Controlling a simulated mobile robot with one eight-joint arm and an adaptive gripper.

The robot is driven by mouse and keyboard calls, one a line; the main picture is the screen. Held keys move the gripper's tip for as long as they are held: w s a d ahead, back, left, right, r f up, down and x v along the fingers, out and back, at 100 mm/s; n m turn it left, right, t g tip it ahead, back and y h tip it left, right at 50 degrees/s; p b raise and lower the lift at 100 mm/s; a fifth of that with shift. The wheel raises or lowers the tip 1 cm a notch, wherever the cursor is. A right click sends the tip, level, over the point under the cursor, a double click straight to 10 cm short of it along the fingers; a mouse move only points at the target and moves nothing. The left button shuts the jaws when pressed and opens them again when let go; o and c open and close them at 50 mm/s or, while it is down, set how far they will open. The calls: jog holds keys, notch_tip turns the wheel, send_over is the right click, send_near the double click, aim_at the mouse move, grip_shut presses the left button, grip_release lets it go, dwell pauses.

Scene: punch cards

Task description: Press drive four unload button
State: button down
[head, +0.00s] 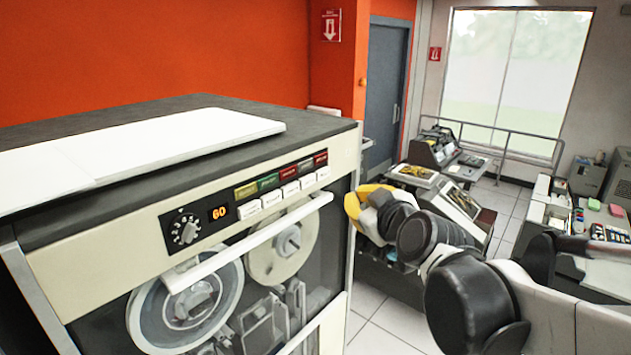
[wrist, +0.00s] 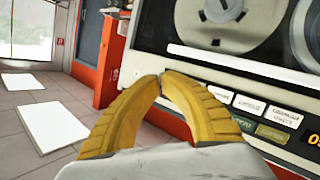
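A tape drive (head: 100,245) stands at the left of the head view, with a dial (head: 184,230) and an orange display (head: 218,212) reading 60. Its row of white buttons (head: 270,194) lies under coloured lights (head: 281,175); I cannot tell which is unload. My gripper (head: 352,203) has yellow fingers and is at the right of the drive's front panel. In the wrist view my gripper (wrist: 161,76) is shut and empty, fingertips together. The panel appears upside down there, with white buttons (wrist: 250,105) right of the fingers. The right finger hides part of the row.
A white bar (head: 250,236) crosses the drive's front below the buttons, before the tape reels (head: 283,248). A white panel (head: 150,145) lies on top of the drive. Consoles (head: 445,145) and a railing (head: 500,140) stand behind. Tiled floor (head: 385,320) is open right of the drive.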

aim_at(317, 181)
jog(key=shift+w+a+b, duration=0.3)
jog(key=shift+w+a, duration=0.6)
jog(key=shift+a, duration=0.25)
jog(key=shift+w+a+b, duration=0.3)
jog(key=shift+w+a, duration=0.6)
jog(key=shift+a, duration=0.25)
jog(key=shift+w+a+b, duration=0.3)
jog(key=shift+w+a, duration=0.6)
jog(key=shift+a, duration=0.25)
jog(key=shift+a, duration=0.1)
jog(key=shift+w+a, duration=0.25)
jog(key=shift+a, duration=0.05)
